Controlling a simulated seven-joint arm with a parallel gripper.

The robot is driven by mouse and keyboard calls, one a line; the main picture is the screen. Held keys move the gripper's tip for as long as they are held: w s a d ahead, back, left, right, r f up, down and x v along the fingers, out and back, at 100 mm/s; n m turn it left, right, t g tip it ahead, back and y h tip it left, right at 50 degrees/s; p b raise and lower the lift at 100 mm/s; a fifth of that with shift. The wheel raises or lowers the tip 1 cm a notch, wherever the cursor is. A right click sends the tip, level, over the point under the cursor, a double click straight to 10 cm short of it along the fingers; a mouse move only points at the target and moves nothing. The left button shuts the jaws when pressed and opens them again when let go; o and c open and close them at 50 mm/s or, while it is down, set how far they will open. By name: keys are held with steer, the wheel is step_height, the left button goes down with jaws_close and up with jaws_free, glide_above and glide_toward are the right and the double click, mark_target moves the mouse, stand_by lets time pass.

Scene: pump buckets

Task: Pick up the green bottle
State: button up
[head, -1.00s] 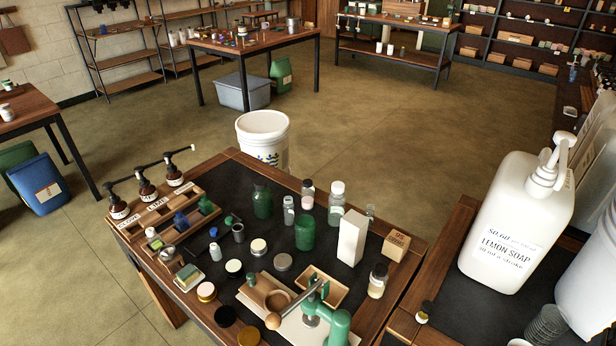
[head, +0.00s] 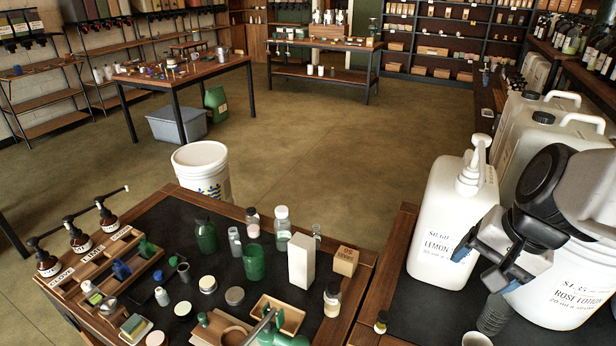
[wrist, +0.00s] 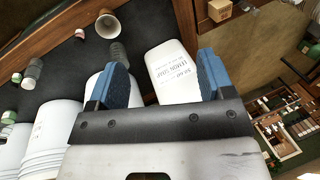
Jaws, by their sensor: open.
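Two dark green glass bottles stand upright on the black-topped table in the head view. One green bottle (head: 206,237) is towards the back, and the other green bottle (head: 254,262) stands nearer the middle. My gripper (head: 486,262) is open at the right, in front of the white jugs on the right counter. It is well apart from both green bottles. In the wrist view the two blue fingers (wrist: 165,80) are spread wide. A white lemon soap jug (wrist: 173,72) shows beyond them, and nothing is held.
The lemon soap pump jug (head: 447,225) and rose lotion bucket (head: 560,290) crowd my gripper. A white box (head: 301,260), a clear bottle (head: 282,228) and several small jars surround the green bottles. A white bucket (head: 200,170) stands behind the table.

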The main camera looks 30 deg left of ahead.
steer(key=w+a+f+m+g+y, duration=0.1)
steer(key=w+a+y, duration=0.1)
steer(key=w+a, duration=0.45)
steer(key=w+a+f+m+g+y, duration=0.1)
steer(key=w+a, duration=0.2)
steer(key=a, duration=0.6)
steer(key=m+g+y, duration=0.3)
steer(key=m+y, duration=0.2)
steer(key=m, duration=0.2)
glide_toward(208, 219)
steer(key=s+d+v, duration=0.1)
steer(key=s+v, duration=0.1)
steer(key=v, duration=1.2)
steer(key=s+a+f+m, duration=0.1)
steer(key=a+f, duration=0.2)
steer(key=a, duration=0.2)
steer(key=a+f+m+y, duration=0.1)
steer(key=a+f, duration=0.2)
steer(key=a, duration=0.2)
steer(key=s+a+f+m, duration=0.1)
steer(key=a+f, duration=0.3)
steer(key=a, duration=0.1)
steer(key=shift+s+a+f+g+y, duration=0.1)
steer(key=shift+s+a+g+y, duration=0.2)
steer(key=shift+s+y, duration=0.1)
steer(key=shift+x, duration=1.2)
steer(key=shift+a+f, duration=0.1)
steer(key=shift+a, duration=0.05)
